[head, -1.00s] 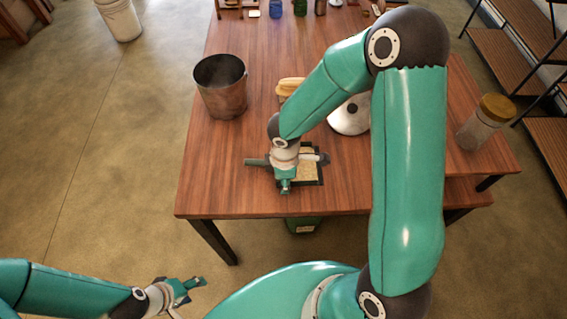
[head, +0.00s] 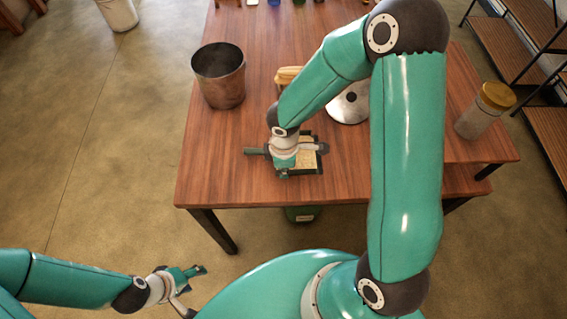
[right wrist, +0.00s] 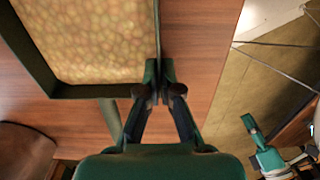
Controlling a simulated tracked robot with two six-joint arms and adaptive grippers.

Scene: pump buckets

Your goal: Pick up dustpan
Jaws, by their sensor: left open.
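The dustpan is a dark-framed tray with a pale, grainy, yellowish inside (head: 307,160), lying near the table's front edge. Its handle (head: 256,151) points left. My right gripper (head: 283,173) is at its near side, partly hidden by my wrist in the head view. In the right wrist view, the fingers (right wrist: 161,88) are close together with the thin dark rim of the dustpan (right wrist: 158,35) between the tips. A gap between the dustpan and table cannot be made out. My left gripper (head: 195,273) is open and empty, away from the table over the floor.
A rusty metal bucket (head: 220,76) stands left of the dustpan. A yellow object (head: 288,75) and a silvery round lid (head: 349,104) lie behind it. A jar with a gold lid (head: 486,110) stands at the right. The table's front left (head: 208,175) is clear.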

